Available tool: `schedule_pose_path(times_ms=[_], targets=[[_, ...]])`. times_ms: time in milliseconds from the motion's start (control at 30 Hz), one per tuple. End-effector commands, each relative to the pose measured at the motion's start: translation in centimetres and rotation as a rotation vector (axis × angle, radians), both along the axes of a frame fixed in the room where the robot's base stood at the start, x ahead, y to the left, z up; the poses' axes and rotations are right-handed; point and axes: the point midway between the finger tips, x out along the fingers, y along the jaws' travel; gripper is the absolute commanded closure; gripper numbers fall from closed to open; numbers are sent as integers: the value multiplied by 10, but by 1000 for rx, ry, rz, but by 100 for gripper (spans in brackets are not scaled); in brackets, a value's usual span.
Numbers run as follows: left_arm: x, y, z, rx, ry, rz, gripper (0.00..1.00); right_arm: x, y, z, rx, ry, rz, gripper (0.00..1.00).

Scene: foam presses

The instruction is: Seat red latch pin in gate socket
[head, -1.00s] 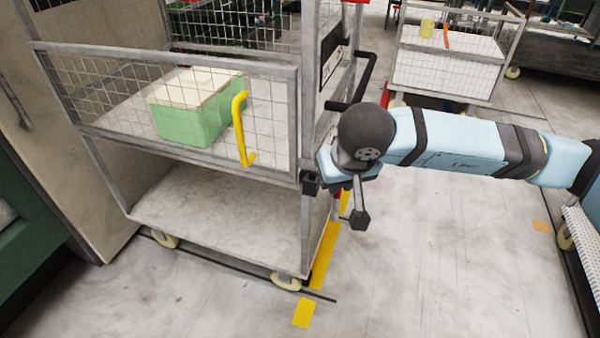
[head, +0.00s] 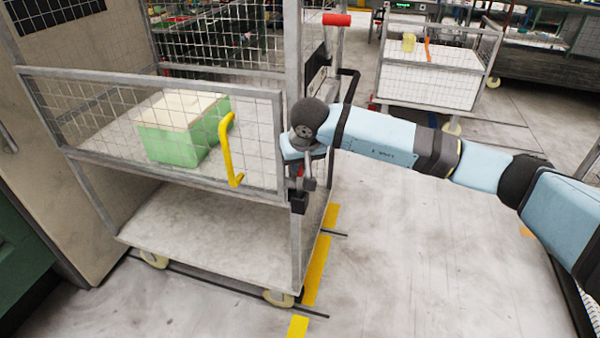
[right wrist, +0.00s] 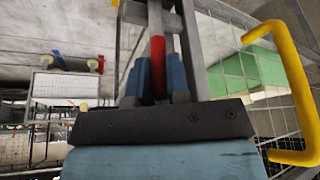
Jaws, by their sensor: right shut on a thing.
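The red latch pin (right wrist: 159,66) stands between the two blue fingers of my right gripper (right wrist: 159,80) in the right wrist view, and the gripper is shut on it. The pin's upper part runs up close to a grey metal bracket (right wrist: 150,14); I cannot tell whether it is in a socket. In the head view my right gripper (head: 302,170) is at the gate's right corner post, largely hidden by my wrist. The mesh gate (head: 85,125) spans the cart's front and carries a yellow handle (head: 226,150). The gate socket is not clearly visible. My left gripper is not in view.
The cart's lower deck (head: 200,230) is empty. A red-topped grip (head: 337,19) is on the cart's right side. Another white cart (head: 430,80) stands behind. The floor at right is clear.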

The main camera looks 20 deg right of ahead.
Motion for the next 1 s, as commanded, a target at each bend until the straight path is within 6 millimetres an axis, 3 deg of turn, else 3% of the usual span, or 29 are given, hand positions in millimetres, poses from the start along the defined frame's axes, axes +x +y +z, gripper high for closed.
schedule_pose_path(times_ms=[300,667,700,800,1000], targets=[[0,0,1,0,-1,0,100,-1,0,-35,1,0,-1,100],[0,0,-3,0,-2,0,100,0,0,-40,0,-1,0,100],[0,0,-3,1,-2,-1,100,-1,0,-40,0,0,0,81],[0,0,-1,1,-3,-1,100,-1,0,-39,0,0,0,58],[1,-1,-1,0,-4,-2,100,-1,0,-39,0,0,0,58]])
